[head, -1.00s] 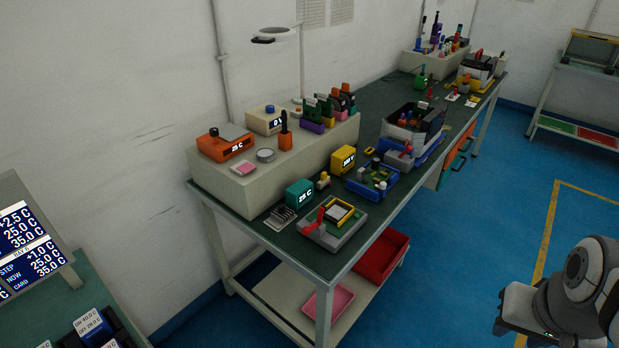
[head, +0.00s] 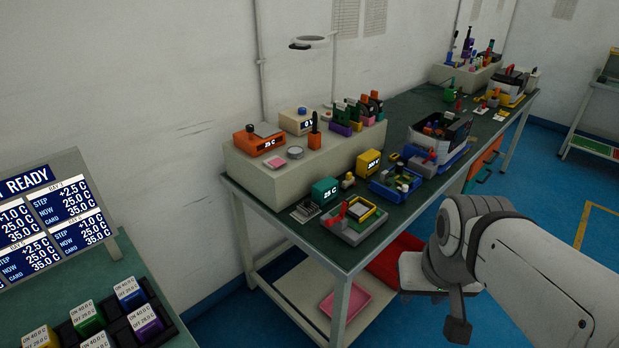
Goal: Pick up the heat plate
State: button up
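I cannot tell for sure which object is the heat plate. An orange unit (head: 259,141) with a dark knob and a lit display in degrees C sits on the raised beige shelf of the long bench. A teal unit (head: 325,191) with a similar display stands lower, on the green bench top. A small finned metal piece (head: 305,211) lies beside it. My arm reaches in at the right, in front of the bench and apart from these things.
A board fixture (head: 354,221) with a red lever stands at the bench's near edge. A yellow unit (head: 368,163) and blue tray (head: 395,184) are behind it. A dark rack (head: 69,335) of coloured blocks and a display panel (head: 50,215) stand at left. Blue floor is open at right.

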aim_at(308, 209)
jog(key=z, duration=0.05)
jog(key=i, duration=1)
jog(key=u, duration=0.05)
